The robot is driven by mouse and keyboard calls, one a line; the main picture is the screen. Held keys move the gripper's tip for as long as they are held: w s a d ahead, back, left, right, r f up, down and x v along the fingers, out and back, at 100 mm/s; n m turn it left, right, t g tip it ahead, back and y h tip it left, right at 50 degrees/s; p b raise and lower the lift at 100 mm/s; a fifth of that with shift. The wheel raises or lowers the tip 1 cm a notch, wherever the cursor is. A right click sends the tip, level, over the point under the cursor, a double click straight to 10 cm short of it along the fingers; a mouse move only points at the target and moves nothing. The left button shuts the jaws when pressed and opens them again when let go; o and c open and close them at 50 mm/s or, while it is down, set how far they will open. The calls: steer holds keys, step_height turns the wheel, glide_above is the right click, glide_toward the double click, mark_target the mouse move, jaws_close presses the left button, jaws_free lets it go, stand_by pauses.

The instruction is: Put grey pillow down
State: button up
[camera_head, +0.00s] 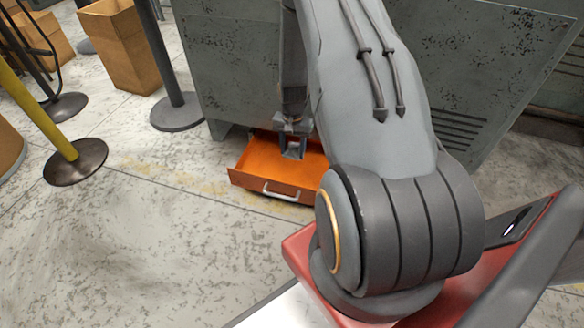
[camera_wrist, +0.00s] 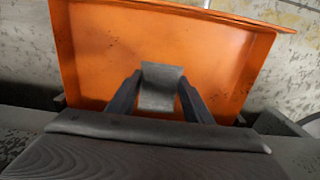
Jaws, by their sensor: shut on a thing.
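My gripper (camera_head: 292,147) points down over the open orange drawer (camera_head: 251,183) at the foot of the grey machine. In the wrist view, my gripper (camera_wrist: 158,92) is shut on a small grey block-like piece, the grey pillow (camera_wrist: 160,86), held between its two dark fingers. Behind it is the bare orange floor of the drawer (camera_wrist: 100,45). I cannot tell whether the pillow touches the drawer floor. In the head view, the pillow (camera_head: 294,152) shows small and partly covered by the gripper. My arm hides the drawer's right end.
The grey machine cabinet (camera_head: 235,65) rises right behind the drawer. A white handle (camera_head: 281,191) sits on the drawer's front. A black post (camera_head: 177,112), a yellow post (camera_head: 75,163) and cardboard boxes (camera_head: 128,50) stand to the left. The floor in front is clear.

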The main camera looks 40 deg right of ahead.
mark_target(293, 171)
step_height(293, 171, down, 8)
steer(key=b, duration=0.3)
steer(key=shift+f, duration=0.1)
steer(key=o, duration=1)
